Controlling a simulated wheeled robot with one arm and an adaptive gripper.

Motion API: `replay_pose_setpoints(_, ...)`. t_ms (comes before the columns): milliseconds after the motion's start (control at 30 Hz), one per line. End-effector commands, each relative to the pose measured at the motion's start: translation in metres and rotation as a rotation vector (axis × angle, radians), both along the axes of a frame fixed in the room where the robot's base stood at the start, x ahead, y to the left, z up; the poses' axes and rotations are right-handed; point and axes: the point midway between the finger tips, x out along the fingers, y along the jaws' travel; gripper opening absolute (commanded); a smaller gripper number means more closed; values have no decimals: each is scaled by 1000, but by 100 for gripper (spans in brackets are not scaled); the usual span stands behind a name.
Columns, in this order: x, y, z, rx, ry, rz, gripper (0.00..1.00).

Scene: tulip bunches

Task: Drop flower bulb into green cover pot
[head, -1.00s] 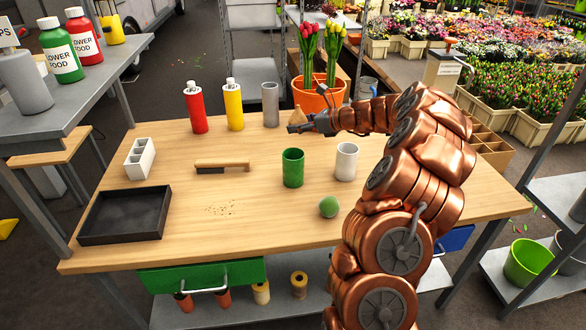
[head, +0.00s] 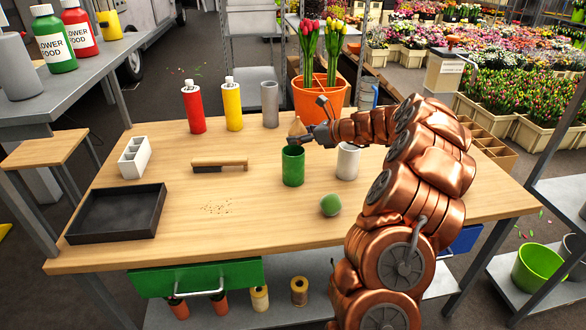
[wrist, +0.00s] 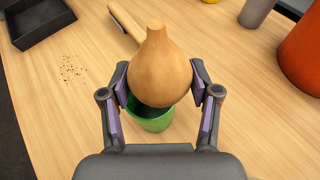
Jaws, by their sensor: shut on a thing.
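The tan flower bulb (wrist: 160,65) is held between the two fingers of my gripper (wrist: 162,92) in the wrist view, its pointed neck toward the top of the picture. In the head view the bulb (head: 297,127) shows at the tip of my gripper (head: 306,134), above the table. The green cover pot (head: 292,167) stands upright on the table, just below the bulb. In the wrist view the pot (wrist: 152,122) is partly hidden behind the bulb. Its opening lies partly beneath the bulb.
A white pot (head: 347,161) stands right of the green pot, and a green ball (head: 331,204) lies in front. A brush (head: 220,164) lies to the left. Red (head: 193,108) and yellow (head: 233,106) bottles and a grey cylinder (head: 270,104) stand behind, near an orange pot (head: 318,102).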

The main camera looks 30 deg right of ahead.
Motion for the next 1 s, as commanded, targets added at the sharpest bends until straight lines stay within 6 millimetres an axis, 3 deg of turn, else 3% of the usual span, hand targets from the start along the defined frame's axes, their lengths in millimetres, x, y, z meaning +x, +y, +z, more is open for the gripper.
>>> replay_pose_setpoints(33,0,0,1,0,0,0,24)
replay_pose_setpoints(67,0,0,0,0,0,0,64)
replay_pose_setpoints(300,0,0,0,0,0,0,89)
replay_pose_setpoints(733,-4,-2,2,0,0,-1,91)
replay_pose_setpoints(1000,-36,-21,19,-2,-3,-2,91)
